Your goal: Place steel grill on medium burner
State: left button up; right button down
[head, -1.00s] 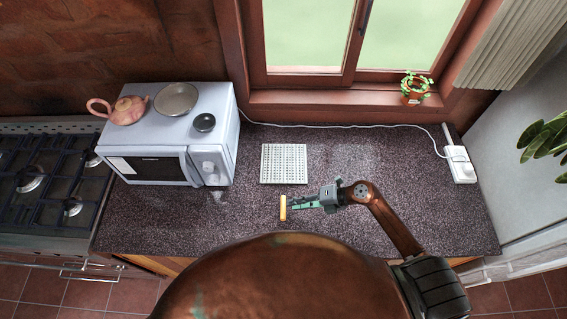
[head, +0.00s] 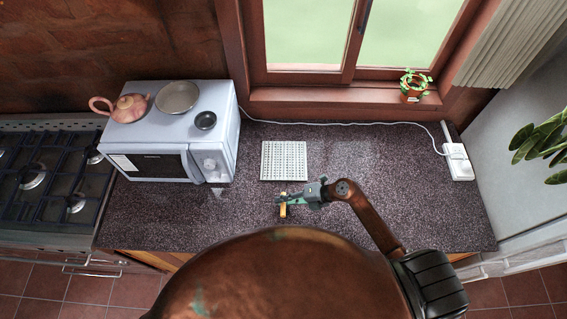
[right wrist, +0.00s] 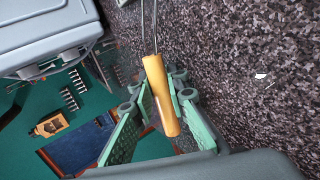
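The steel grill (head: 284,160) lies flat on the dark speckled counter, a pale perforated square. Its yellow handle (head: 283,210) points to the counter's front edge. In the right wrist view the handle (right wrist: 160,95) stands between the fingers, with two thin metal rods running up from it. My right gripper (head: 284,199) is over the handle; in its wrist view the green finger pads (right wrist: 162,108) look apart on either side of it. I see no clear grip. The gas hob with its burners (head: 76,204) is at far left; which is the medium burner is unclear. My left gripper is not in view.
A microwave (head: 150,165) stands between hob and grill, bearing a pink teapot (head: 128,107), a round plate (head: 177,97) and a small dark bowl (head: 205,121). A white cord runs along the back to a socket block (head: 458,162). The counter's right part is clear.

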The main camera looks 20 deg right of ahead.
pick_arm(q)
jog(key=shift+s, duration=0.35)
pick_arm(e)
jog(key=shift+r, duration=0.1)
